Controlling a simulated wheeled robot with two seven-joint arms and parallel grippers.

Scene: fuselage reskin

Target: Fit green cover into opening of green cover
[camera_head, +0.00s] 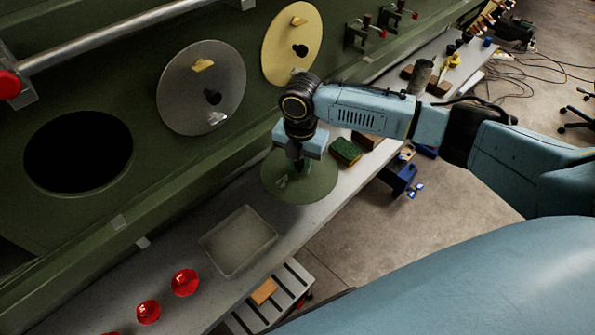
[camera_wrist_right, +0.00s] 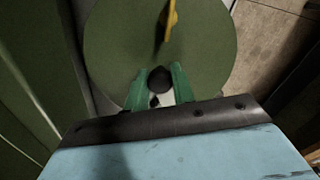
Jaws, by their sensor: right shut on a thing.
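The green cover (camera_head: 312,184) is a round disc at the front of the ledge, below the yellow cover. My right gripper (camera_head: 299,166) is above it and shut on its dark knob. In the right wrist view the green cover (camera_wrist_right: 110,50) fills the top middle, with a yellow tab (camera_wrist_right: 170,22) on its face. The right gripper (camera_wrist_right: 160,84) shows there with green fingers on both sides of the round black knob (camera_wrist_right: 159,78). The round dark opening (camera_head: 78,150) in the green panel is empty at the left. My left gripper is not in view.
A grey cover (camera_head: 180,92) and a yellow cover (camera_head: 279,43) sit on the green panel (camera_head: 130,215). A slatted crate (camera_head: 290,283) stands below.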

